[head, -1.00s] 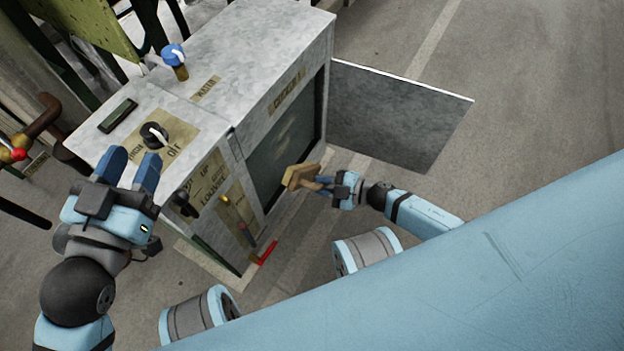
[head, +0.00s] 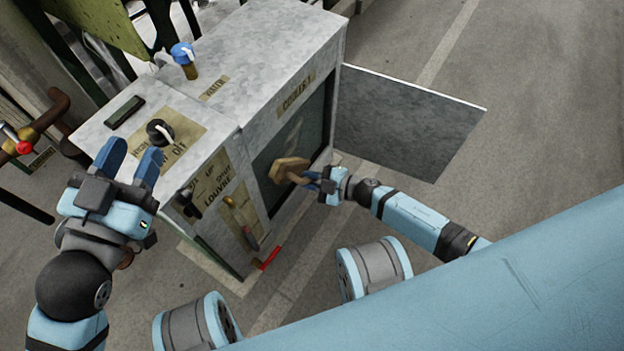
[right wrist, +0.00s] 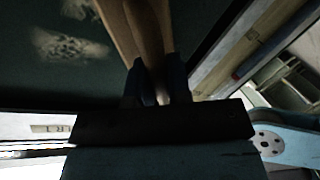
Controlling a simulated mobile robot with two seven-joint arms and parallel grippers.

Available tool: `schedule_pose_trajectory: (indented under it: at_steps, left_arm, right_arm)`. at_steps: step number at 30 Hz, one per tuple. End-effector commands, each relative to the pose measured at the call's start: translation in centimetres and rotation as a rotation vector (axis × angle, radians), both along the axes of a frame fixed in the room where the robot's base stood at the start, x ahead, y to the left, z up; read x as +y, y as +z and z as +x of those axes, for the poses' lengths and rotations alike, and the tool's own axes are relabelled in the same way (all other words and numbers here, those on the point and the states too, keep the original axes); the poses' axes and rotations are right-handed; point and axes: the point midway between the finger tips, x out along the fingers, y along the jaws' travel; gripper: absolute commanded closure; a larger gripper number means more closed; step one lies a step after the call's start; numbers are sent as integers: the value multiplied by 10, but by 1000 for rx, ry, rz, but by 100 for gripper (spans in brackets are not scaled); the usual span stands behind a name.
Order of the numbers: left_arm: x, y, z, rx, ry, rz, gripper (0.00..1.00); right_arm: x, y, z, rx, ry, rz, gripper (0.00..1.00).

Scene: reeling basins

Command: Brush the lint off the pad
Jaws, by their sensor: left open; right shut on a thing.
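The pad (head: 314,112) is a dark green panel set in the open front of a grey metal cabinet. Pale lint smudges (head: 292,136) show on it in the head view; in the right wrist view, whitish lint patches (right wrist: 70,47) lie on the dark pad (right wrist: 40,90). My right gripper (head: 314,182) is shut on the handle of a wooden brush (head: 287,168). The brush is in front of the pad's lower part; I cannot tell whether it touches. Its bristles are hidden.
The cabinet (head: 280,45) has an open door (head: 410,120) standing out to the right of the pad. A black knob (head: 160,131) and a blue valve (head: 183,55) are on top. A red-ended lever (head: 268,259) is low in front. Floor at right is clear.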

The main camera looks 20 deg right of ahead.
Motion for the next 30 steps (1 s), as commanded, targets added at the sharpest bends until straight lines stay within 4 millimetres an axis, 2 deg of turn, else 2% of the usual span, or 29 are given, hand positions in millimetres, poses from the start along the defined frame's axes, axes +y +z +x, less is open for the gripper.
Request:
schedule_pose_trajectory:
  at_steps: [30]
  left_arm:
    - [0,2,0,-1,1,1,57]
  right_arm:
    - [7,0,9,0,1,1,100]
